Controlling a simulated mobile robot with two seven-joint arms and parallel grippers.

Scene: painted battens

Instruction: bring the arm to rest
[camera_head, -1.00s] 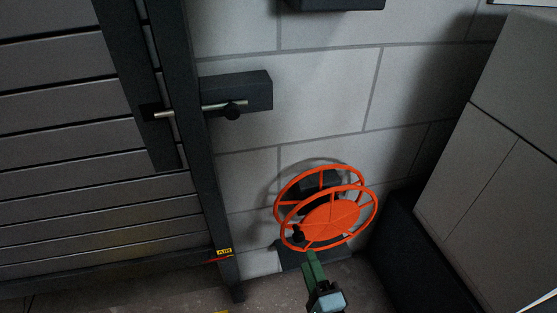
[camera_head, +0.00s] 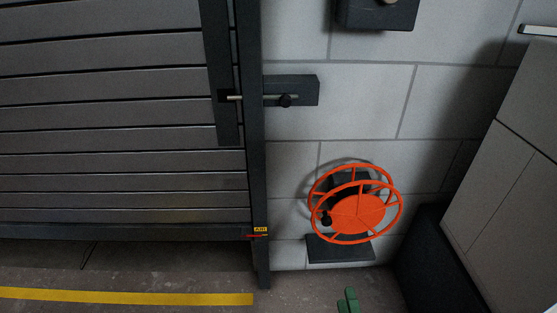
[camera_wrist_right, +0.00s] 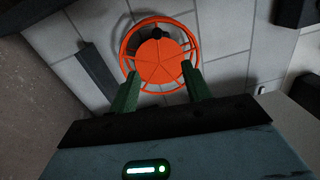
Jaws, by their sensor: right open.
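My right gripper (camera_head: 348,301) shows only as green fingertips at the bottom edge of the head view, below the orange wheel. In the right wrist view its two green fingers (camera_wrist_right: 160,92) stand apart with nothing between them. The orange spoked wheel (camera_head: 358,213) is mounted low on the block wall, with a black knob on it. It also shows beyond the fingertips in the right wrist view (camera_wrist_right: 160,62). My left gripper is in neither view.
A slatted dark gate (camera_head: 120,110) stands at left, its bolt (camera_head: 285,100) reaching a bracket on the wall. A dark box (camera_head: 378,12) hangs above. A grey cabinet (camera_head: 510,190) stands at right. A yellow line (camera_head: 130,297) crosses the open floor.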

